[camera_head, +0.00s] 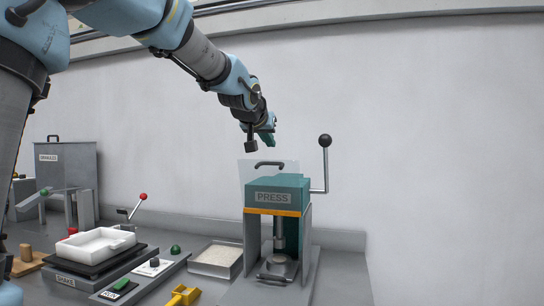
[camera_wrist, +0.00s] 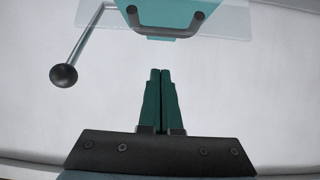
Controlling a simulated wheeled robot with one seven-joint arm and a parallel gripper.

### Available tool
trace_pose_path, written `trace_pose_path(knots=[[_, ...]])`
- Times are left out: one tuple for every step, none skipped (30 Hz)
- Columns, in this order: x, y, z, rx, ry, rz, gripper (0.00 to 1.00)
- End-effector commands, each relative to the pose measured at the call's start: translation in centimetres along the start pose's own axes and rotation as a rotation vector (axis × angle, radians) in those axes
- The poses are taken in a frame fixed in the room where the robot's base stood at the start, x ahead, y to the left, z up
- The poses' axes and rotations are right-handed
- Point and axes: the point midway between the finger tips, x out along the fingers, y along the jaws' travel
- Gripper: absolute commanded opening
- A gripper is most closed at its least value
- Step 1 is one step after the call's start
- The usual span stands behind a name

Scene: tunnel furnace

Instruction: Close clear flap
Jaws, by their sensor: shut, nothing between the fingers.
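The clear flap (camera_head: 250,173) is a see-through panel with a dark curved handle (camera_head: 269,163). It stands raised at the top of the teal press (camera_head: 290,183). In the wrist view the clear flap (camera_wrist: 235,20) and its handle (camera_wrist: 165,30) show at the top edge. My gripper (camera_head: 269,140) is above the flap in the head view, with its green fingers pointing down. In the wrist view my gripper (camera_wrist: 160,72) has its fingers together and empty, apart from the handle.
The press lever with a black ball (camera_head: 325,141) rises on the press's right; the ball also shows in the wrist view (camera_wrist: 64,75). A shallow metal tray (camera_head: 216,258), a white mold box (camera_head: 95,245) and a small red-knobbed lever (camera_head: 143,197) lie left. The wall is behind.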

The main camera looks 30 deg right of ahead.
Motion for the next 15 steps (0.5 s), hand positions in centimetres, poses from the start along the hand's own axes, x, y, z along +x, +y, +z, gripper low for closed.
trace_pose_path(knots=[[1.1, 0.2, 0.0, 0.002, -0.003, 0.003, 0.00], [1.7, 0.2, 0.1, 0.002, -0.004, 0.003, 0.00], [2.5, 0.1, 0.0, 0.001, -0.004, 0.002, 0.00], [3.0, 0.1, 0.0, 0.001, -0.004, 0.002, 0.00], [3.5, 0.1, 0.0, 0.001, -0.004, 0.002, 0.00], [4.2, 0.1, 0.0, 0.001, -0.003, 0.002, 0.00], [4.7, 0.1, 0.0, 0.001, -0.003, 0.001, 0.00], [5.2, 0.1, 0.0, 0.001, -0.003, 0.001, 0.00], [5.8, 0.1, -0.1, 0.000, -0.003, 0.001, 0.00], [6.3, 0.1, 0.0, 0.001, -0.004, 0.001, 0.00], [6.8, 0.1, 0.0, 0.002, -0.004, 0.000, 0.00], [6.0, 0.0, 0.5, 0.002, -0.001, -0.001, 0.00], [5.7, 0.0, 0.9, 0.003, -0.001, -0.001, 0.00], [5.4, 0.0, 1.1, 0.003, -0.001, -0.001, 0.00], [5.2, 0.0, 1.5, 0.002, -0.001, -0.001, 0.00]])
